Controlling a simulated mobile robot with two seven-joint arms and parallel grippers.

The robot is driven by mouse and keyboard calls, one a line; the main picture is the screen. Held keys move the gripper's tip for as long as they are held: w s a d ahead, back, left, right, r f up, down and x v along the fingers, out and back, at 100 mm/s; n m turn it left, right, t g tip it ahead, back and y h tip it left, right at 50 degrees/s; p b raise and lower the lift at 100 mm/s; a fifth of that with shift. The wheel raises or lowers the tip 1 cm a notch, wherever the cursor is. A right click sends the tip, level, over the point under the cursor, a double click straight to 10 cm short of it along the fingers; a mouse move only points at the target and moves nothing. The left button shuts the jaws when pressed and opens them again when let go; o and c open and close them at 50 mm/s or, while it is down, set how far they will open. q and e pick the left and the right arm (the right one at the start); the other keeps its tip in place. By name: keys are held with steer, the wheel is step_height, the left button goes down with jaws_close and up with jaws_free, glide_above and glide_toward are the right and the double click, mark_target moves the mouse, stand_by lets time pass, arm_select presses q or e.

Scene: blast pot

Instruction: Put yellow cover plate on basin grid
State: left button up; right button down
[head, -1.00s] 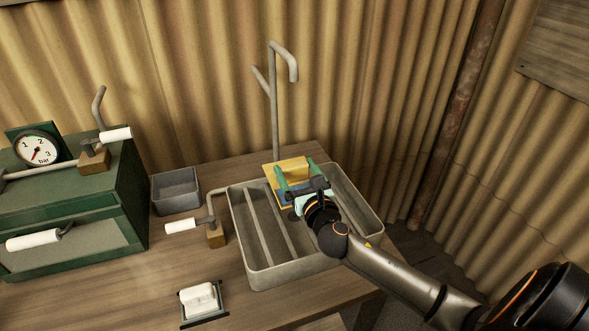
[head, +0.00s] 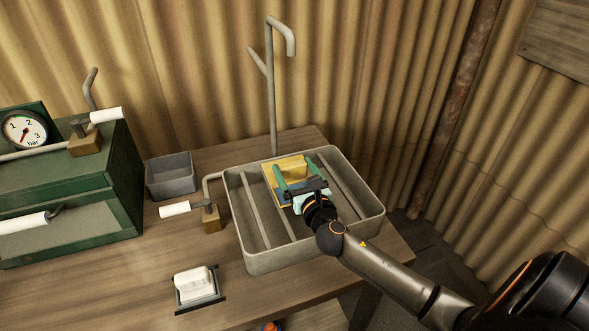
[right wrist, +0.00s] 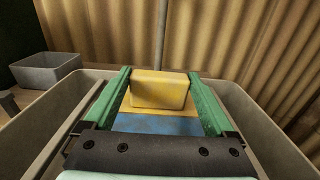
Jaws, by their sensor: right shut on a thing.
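The yellow cover plate (head: 268,183) has a yellow block (right wrist: 160,92) on top and a blue patch (right wrist: 158,125) on its near part. My right gripper (head: 292,164) has green fingers and is shut on the yellow block, one finger on each side. The plate is over the back middle of the grey basin (head: 263,261), whose grid bars (head: 252,212) run from back to front. I cannot tell whether the plate touches the bars. My gripper hides the plate's near edge. My left gripper is not in view.
A bent grey pipe (head: 272,100) rises behind the basin. A valve with a white handle (head: 175,209) and a small grey bin (head: 171,176) stand left of it. A green cabinet (head: 110,200) is farther left. A white switch (head: 195,282) lies in front.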

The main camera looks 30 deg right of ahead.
steer(key=shift+w+b, duration=0.1)
steer(key=shift+b, duration=0.25)
stand_by(0.5)
steer(key=shift+f, duration=0.3)
